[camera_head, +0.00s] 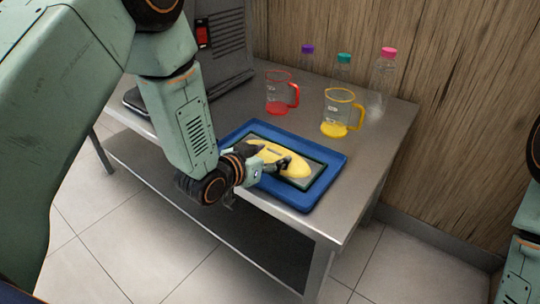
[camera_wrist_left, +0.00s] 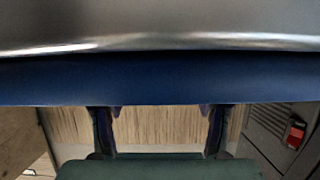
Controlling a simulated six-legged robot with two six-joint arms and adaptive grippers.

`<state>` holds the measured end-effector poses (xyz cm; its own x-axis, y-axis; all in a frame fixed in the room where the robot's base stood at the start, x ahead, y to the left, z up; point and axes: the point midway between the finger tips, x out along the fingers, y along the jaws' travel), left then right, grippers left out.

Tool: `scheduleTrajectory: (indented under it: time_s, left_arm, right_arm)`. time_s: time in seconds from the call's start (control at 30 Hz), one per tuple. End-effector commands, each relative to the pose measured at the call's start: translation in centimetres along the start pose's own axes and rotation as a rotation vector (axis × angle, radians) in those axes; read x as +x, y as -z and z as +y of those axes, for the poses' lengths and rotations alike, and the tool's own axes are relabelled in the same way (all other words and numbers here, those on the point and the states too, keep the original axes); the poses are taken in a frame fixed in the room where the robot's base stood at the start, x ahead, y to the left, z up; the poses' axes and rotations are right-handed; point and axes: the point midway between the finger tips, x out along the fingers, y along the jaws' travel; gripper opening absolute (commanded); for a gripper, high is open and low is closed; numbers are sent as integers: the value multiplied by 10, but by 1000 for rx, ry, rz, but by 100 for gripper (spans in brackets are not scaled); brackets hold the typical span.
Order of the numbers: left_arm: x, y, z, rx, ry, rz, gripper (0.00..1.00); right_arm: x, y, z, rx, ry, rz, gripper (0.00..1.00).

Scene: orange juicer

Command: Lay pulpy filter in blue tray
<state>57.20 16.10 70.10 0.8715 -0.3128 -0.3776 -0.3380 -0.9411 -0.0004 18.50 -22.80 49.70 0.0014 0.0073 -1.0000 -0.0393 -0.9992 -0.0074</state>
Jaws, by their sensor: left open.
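The blue tray (camera_head: 313,204) lies on the metal table. The pulpy filter, a dark-framed rectangle (camera_head: 318,184) with a mound of yellow pulp (camera_head: 290,160) on it, lies flat inside the tray's rim. My left gripper (camera_head: 272,157) is at the tray's near left side, over its edge and in front of part of the filter and pulp. Its fingers are apart, with nothing seen held between them. In the left wrist view the two fingers (camera_wrist_left: 160,118) stand wide apart below a blue band, likely the tray (camera_wrist_left: 160,80). Whether they touch it I cannot tell.
A red-handled jug (camera_head: 280,92) and a yellow-handled jug (camera_head: 341,113) stand behind the tray. Several capped bottles (camera_head: 382,75) stand near the wood wall. A grey machine (camera_head: 225,40) is at the back left. The table is clear right of the tray.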

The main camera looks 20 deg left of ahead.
Motion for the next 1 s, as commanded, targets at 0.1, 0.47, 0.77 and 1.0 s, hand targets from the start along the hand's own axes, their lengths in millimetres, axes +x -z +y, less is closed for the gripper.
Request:
scheduleTrajectory:
  time_s: [0.1,0.47,0.77,1.0]
  left_arm:
    - [0,0,0,0,0,0,63]
    - [-47,6,-2,-7,3,-2,63]
    - [-100,5,-1,-6,2,0,63]
    - [-118,4,-1,-3,1,1,63]
  right_arm:
    - [0,0,0,0,0,0,0]
    - [-19,0,0,0,0,0,0]
    - [-36,0,0,0,0,0,0]
    - [-41,0,0,0,0,0,0]
